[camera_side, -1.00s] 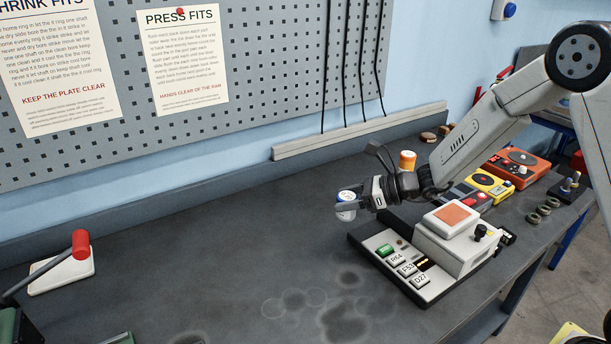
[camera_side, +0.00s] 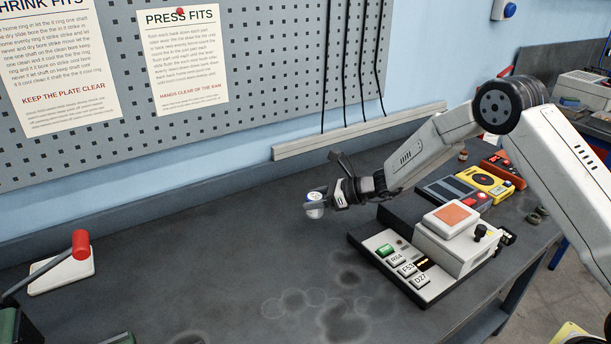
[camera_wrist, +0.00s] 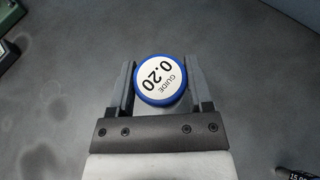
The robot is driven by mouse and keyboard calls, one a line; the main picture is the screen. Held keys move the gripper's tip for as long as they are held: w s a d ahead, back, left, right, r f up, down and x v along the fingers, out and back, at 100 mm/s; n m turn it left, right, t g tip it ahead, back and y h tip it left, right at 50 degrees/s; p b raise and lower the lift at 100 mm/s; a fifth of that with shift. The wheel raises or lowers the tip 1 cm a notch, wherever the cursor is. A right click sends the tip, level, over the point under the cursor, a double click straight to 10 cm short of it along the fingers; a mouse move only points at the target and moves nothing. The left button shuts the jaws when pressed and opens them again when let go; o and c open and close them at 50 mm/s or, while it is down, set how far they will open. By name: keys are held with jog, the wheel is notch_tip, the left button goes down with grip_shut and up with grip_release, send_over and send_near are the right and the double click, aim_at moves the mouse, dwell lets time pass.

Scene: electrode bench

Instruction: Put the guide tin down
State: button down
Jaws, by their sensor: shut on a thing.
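The guide tin (camera_side: 315,205) is a small white can with a blue rim, held in my gripper (camera_side: 317,200) over the dark bench, left of the white control box. The tin looks upright. I cannot tell how high its base is above the bench top (camera_side: 200,240).
The white control box (camera_side: 455,240) with an orange pad and labelled keys stands right of the tin. Yellow (camera_side: 484,183) and red devices stand behind it. A red-handled lever on a white base (camera_side: 60,272) is at the left. The middle of the bench is clear.

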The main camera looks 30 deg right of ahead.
jog(key=shift+w+a+f, duration=0.15)
jog(key=shift+w+f, duration=1.15)
jog(key=shift+f, duration=0.25)
jog(key=shift+w+f, duration=0.15)
jog(key=shift+f, duration=0.1)
jog(key=shift+w+f, duration=0.1)
jog(key=shift+f, duration=1.5)
jog(key=shift+f, duration=0.15)
grip_release()
